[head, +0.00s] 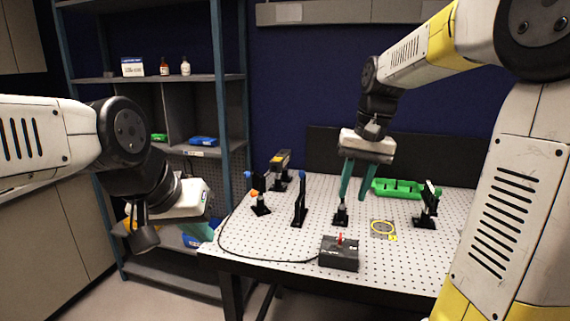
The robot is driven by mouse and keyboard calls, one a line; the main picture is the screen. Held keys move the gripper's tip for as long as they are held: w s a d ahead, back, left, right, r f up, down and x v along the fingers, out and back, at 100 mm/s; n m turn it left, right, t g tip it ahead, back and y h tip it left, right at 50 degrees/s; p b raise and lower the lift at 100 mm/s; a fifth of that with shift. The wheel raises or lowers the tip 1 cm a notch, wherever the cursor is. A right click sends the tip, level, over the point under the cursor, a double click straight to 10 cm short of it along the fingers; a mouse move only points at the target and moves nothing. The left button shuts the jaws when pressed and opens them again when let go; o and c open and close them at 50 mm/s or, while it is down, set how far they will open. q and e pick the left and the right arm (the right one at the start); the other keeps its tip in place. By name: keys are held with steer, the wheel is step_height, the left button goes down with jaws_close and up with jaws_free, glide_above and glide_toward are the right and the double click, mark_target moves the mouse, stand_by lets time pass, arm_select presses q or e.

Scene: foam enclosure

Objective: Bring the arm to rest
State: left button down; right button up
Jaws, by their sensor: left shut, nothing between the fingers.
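My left gripper (206,231) is at the left, in front of the shelf and beside the table's left edge. Its teal fingers are partly hidden by its own wrist, and it is shut and empty. My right gripper (353,199) hangs over the optical table (285,240), pointing down. Its two teal fingers are apart, with nothing seen between them. The fingertips appear close to a small black mount (340,216); I cannot tell whether they touch it.
A black box with a red knob (340,254) sits at the table's front, with a cable curving left. Black posts (300,205), a yellow ring (383,228), a green tray (397,188) and a right-hand mount (427,207) stand around. A shelf (150,78) is behind left.

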steer(key=s+a+n+t, duration=0.1)
steer(key=s+t, duration=0.4)
steer(key=s, duration=1)
steer(key=shift+a+f+n+y, duration=0.3)
steer(key=shift+a+f+n, duration=0.1)
steer(key=shift+s, duration=0.15)
